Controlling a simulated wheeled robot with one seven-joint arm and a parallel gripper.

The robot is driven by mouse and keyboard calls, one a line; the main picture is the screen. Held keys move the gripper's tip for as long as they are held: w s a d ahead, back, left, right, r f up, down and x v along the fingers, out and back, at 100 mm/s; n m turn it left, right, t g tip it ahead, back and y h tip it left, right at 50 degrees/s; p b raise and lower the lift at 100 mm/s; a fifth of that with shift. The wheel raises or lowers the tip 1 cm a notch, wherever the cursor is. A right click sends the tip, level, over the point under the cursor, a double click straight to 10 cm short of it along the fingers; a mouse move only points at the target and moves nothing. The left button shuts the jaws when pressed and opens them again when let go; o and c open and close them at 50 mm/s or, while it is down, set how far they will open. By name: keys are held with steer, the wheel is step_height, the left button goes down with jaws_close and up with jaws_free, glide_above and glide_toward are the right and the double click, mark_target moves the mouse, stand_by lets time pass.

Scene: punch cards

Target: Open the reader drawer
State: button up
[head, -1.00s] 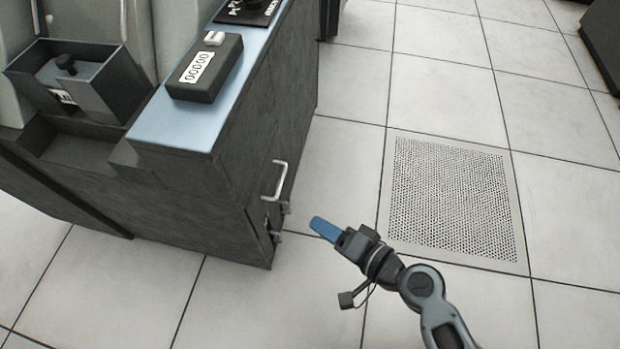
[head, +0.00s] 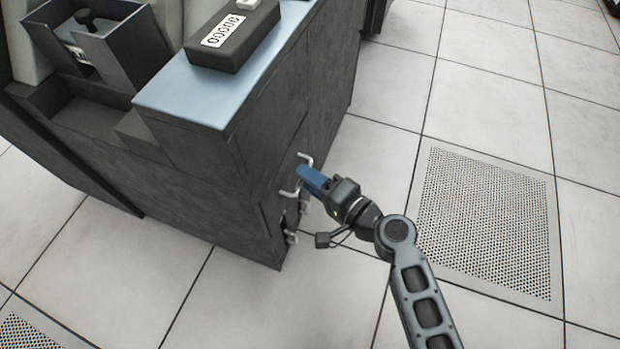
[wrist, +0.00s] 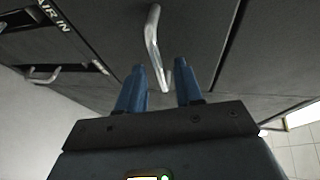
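A dark cabinet (head: 215,215) stands at the left in the head view, with a silver bar handle (head: 304,158) on its right-hand face. The handle also shows in the wrist view (wrist: 151,35), standing off a dark front panel (wrist: 105,35). My gripper (head: 306,176) is at this handle, its blue fingers hiding the middle of it in the head view. In the wrist view my gripper (wrist: 162,70) is open, with one end of the handle in the gap between the fingertips. The fingers stand apart and I see no grip on the bar.
A second silver handle (wrist: 45,74) sits to the left, near an "AIR IN" label (wrist: 52,17). A black counter box (head: 232,38) and an open dark bin (head: 95,40) are on the cabinet.

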steer(key=shift+w+a, duration=0.1)
steer(key=shift+a, duration=0.05)
steer(key=shift+c, duration=0.2)
jaws_close()
stand_by(1.2)
